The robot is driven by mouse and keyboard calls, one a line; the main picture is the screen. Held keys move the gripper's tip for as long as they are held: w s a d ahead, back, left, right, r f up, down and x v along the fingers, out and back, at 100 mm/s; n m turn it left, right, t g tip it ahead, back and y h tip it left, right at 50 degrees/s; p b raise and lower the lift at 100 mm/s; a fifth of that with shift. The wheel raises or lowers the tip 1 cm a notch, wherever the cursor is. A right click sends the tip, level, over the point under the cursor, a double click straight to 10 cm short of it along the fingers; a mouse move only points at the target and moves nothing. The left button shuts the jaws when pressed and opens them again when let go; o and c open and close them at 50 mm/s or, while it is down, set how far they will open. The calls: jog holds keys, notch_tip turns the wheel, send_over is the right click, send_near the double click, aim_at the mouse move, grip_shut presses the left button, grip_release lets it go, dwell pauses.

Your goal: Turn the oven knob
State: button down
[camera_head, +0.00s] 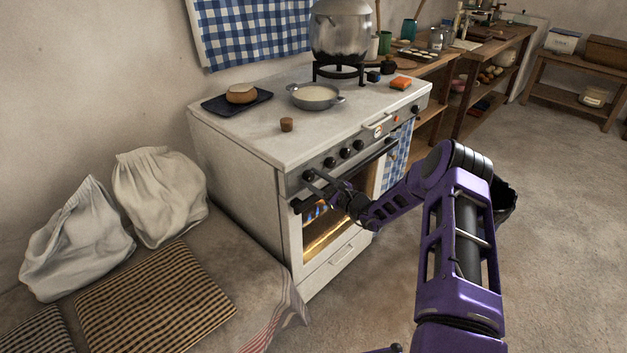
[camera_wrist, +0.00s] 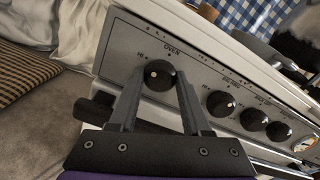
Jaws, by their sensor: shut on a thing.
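The oven knob (camera_wrist: 160,76) is a round black knob with a white mark, under the label OVEN on the grey control panel (camera_wrist: 119,52). My gripper (camera_wrist: 158,84) is at the panel, with its two dark fingers on either side of this knob, shut on it. In the head view my purple arm reaches to the left end of the panel, and my gripper (camera_head: 315,177) is at the leftmost knob (camera_head: 309,175). The white oven (camera_head: 240,158) has a lit interior behind its door. The fingertips partly hide the knob's sides.
Several more black knobs (camera_wrist: 220,103) lie to the right along the panel. The oven door handle (camera_wrist: 92,108) is just below my gripper. A pan (camera_head: 315,97), a dark tray (camera_head: 236,103) and a big pot (camera_head: 341,35) stand on the stove top. White sacks (camera_head: 160,195) sit at the left.

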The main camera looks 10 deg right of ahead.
jog(key=m, duration=1)
jog(key=shift+m, duration=1.6)
jog(key=shift+c, duration=1.8)
grip_release()
jog(key=shift+s, duration=0.1)
jog(key=p+v, duration=0.1)
jog(key=v, duration=1.6)
jog(key=shift+p, duration=0.4)
jog(key=shift+s+d, duration=0.1)
